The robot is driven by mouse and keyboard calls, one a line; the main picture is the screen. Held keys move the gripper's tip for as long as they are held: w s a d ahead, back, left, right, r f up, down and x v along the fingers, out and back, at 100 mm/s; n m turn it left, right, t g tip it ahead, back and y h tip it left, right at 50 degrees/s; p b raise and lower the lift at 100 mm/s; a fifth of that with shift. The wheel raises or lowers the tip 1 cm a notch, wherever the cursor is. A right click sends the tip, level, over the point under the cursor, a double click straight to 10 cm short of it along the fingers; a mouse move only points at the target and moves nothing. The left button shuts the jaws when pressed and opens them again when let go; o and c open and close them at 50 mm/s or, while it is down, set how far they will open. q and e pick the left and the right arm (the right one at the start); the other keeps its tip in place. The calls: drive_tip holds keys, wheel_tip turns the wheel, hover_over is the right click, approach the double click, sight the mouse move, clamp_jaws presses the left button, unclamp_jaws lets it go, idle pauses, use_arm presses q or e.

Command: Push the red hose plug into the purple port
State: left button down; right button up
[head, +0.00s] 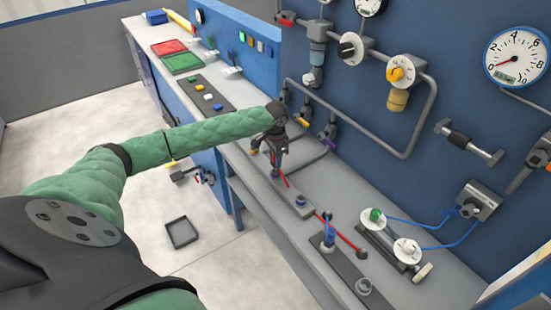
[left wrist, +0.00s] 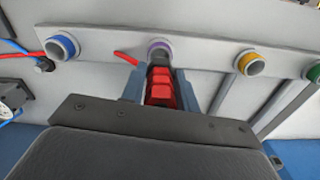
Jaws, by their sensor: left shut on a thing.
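My left gripper (head: 281,158) reaches from the left over the bench beside the blue wall; it also shows in the left wrist view (left wrist: 160,92). Its fingers are shut on the red hose plug (left wrist: 160,93), which has a dark tip pointing away from me. The purple port (left wrist: 159,46) is a round ring on a pale bar, straight ahead of the plug. The dark tip overlaps the lower edge of the ring in the picture; I cannot tell whether it is inside. A short red piece sticks out left of the plug. My right gripper is not in view.
A blue port (left wrist: 63,46) is left of the purple one, a yellow port (left wrist: 250,63) and a green port (left wrist: 314,73) right. Red and blue hoses enter at left. Pipes and gauges (head: 515,57) line the wall. A white-and-green valve unit (head: 390,235) stands on the bench.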

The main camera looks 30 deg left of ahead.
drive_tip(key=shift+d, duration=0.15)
use_arm(q)
drive_tip(key=shift+f, duration=0.4)
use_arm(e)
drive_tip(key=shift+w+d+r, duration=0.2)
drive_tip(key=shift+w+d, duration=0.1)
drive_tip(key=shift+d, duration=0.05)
use_arm(q)
drive_tip(key=shift+f, duration=0.15)
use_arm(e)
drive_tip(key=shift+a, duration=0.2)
use_arm(q)
drive_tip(key=shift+f, duration=0.1)
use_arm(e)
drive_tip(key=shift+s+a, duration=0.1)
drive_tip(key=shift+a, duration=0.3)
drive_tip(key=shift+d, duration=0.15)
use_arm(q)
drive_tip(key=shift+f+p, duration=0.3)
drive_tip(key=shift+f, duration=0.1)
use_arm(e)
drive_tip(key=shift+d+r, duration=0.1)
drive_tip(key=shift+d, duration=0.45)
